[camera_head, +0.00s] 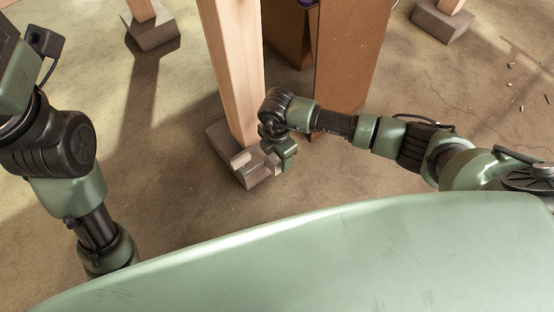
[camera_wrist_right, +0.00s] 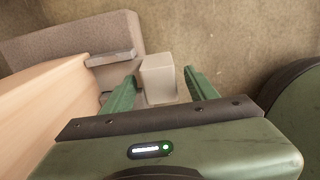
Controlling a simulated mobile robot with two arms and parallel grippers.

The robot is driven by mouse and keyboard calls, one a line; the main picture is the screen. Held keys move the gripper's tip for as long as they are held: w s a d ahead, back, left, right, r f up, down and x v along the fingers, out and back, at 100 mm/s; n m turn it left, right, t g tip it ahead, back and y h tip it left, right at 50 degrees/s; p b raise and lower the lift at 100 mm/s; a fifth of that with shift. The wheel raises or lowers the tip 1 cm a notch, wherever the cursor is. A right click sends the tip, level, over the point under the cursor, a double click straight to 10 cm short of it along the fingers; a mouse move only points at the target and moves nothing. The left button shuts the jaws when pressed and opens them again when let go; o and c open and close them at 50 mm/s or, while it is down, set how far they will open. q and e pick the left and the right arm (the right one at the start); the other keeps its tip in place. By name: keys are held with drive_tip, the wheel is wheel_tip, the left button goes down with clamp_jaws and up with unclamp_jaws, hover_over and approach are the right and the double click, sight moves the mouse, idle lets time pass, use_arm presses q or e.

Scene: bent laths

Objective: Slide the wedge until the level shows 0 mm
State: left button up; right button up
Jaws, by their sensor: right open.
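A wooden post (camera_head: 235,75) stands at a grey footing block (camera_head: 222,150), and both also show in the right wrist view, the post (camera_wrist_right: 55,115) at left and the footing (camera_wrist_right: 72,38) behind it. A pale block-shaped end (camera_wrist_right: 158,78), which looks like the wedge, lies between the green fingers of my right gripper (camera_wrist_right: 160,90). A gap shows on its right side; contact on the left is unclear. A smaller grey piece (camera_wrist_right: 112,58) sits beside the post. In the head view my open right gripper (camera_head: 275,160) is low beside the post's foot. No level reading is visible. My left gripper is out of view.
A brown panel (camera_head: 350,50) stands just behind my right arm. Other posts on footings stand at the back left (camera_head: 151,32) and back right (camera_head: 443,20). The concrete floor (camera_head: 160,180) is clear left of the post. Small debris lies at far right.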

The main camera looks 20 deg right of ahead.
drive_tip(key=shift+f, duration=0.4)
clamp_jaws()
idle(1.2)
